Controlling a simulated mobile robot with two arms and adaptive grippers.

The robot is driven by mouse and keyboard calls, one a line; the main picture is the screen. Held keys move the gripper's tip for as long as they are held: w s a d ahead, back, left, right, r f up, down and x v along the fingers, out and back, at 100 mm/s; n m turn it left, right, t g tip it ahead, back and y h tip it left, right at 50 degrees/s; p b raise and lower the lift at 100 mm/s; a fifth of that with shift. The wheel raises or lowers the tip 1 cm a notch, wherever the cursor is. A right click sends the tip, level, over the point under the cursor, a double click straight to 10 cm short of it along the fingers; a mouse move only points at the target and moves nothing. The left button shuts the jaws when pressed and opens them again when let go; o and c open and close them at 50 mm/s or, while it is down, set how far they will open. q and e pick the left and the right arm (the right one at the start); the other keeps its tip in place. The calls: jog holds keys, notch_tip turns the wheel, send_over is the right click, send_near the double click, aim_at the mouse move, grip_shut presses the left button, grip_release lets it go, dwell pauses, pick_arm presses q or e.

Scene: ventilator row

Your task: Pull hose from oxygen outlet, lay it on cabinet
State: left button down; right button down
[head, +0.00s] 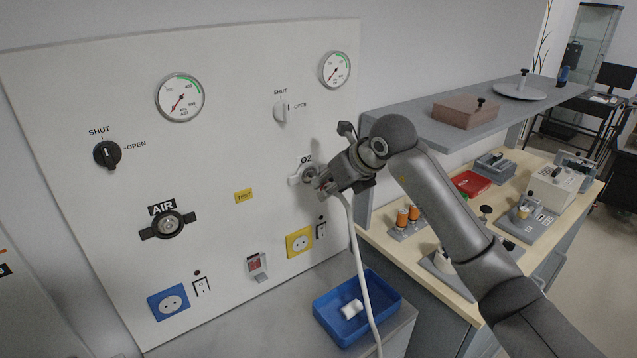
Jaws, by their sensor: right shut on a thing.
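My right gripper (325,184) is at the outlet, shut on the end of the white hose (359,255). The gripper hides the hose end, so I cannot tell whether it is still seated in the outlet. The hose hangs down from the gripper, past the blue tray, and leaves the view at the bottom. The grey cabinet top (235,325) lies below the panel. My left gripper is not in view.
A blue tray (335,325) with a white item stands on the cabinet's right end. The panel has gauges (180,97), knobs (107,155), an AIR outlet (168,225) and sockets (299,242). A grey shelf (430,130) and a cluttered wooden bench (420,262) are at right. The cabinet's left part is clear.

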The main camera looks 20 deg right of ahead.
jog(key=shift+s+d+b, duration=0.3)
jog(key=shift+s, duration=0.5)
dwell(0.7)
jog(key=shift+s+d+b, duration=0.25)
jog(key=shift+s+d, duration=0.05)
jog(key=shift+s, duration=0.45)
jog(key=shift+s+d+b, duration=0.25)
jog(key=shift+s+b, duration=0.05)
jog(key=shift+s, duration=0.5)
jog(key=shift+s+d+b, duration=0.25)
jog(key=shift+s+d, duration=0.05)
jog(key=shift+s, duration=0.45)
